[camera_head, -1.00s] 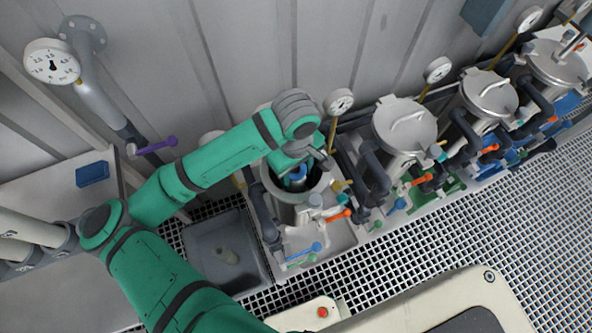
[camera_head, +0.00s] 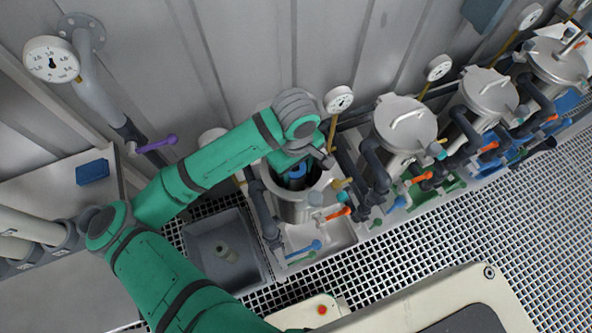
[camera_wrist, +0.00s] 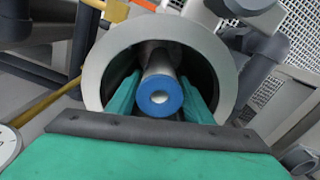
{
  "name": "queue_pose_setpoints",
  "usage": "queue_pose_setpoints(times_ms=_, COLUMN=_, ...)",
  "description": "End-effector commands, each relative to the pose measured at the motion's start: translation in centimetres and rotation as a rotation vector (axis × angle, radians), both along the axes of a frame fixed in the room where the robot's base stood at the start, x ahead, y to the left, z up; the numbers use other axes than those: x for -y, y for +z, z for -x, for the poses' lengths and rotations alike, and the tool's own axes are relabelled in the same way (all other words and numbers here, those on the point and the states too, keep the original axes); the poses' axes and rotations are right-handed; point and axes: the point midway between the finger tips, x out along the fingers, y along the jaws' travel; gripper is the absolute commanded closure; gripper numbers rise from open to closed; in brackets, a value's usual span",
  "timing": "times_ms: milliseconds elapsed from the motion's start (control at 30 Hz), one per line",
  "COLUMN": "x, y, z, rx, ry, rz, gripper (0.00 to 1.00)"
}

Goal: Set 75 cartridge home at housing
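The cap also shows in the head view (camera_head: 297,172), below the housing's rim. My gripper (camera_wrist: 159,92) reaches into the housing mouth, one green finger on each side of the cap, and appears shut on the cartridge. The cartridge's lower end is hidden inside the housing, so its seating cannot be seen. No number is readable on it.
Several lidded vessels (camera_head: 405,125) with gauges and dark pipes stand in a row to the right. A grey bin (camera_head: 222,275) with a small object in it lies left of the housing. A purple-handled valve (camera_head: 156,144) and a blue block (camera_head: 92,172) are at left.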

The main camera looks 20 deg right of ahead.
Motion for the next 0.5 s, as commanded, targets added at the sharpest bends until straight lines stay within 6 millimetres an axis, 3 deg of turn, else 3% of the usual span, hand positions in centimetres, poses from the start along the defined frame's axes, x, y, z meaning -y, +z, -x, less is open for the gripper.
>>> queue_pose_setpoints(times_ms=33, x=0.00, y=-0.01, z=-0.01, rx=0.000, ry=0.000, rz=0.000, gripper=0.41)
queue_pose_setpoints(times_ms=67, x=0.00, y=-0.01, z=-0.01, rx=0.000, ry=0.000, rz=0.000, gripper=0.33)
queue_pose_setpoints(times_ms=367, x=0.00, y=0.04, z=0.00, rx=0.000, ry=0.000, rz=0.000, gripper=0.33)
queue_pose_setpoints(times_ms=500, x=0.07, y=0.96, z=-0.01, rx=0.001, ry=-0.001, rz=0.002, gripper=0.33)
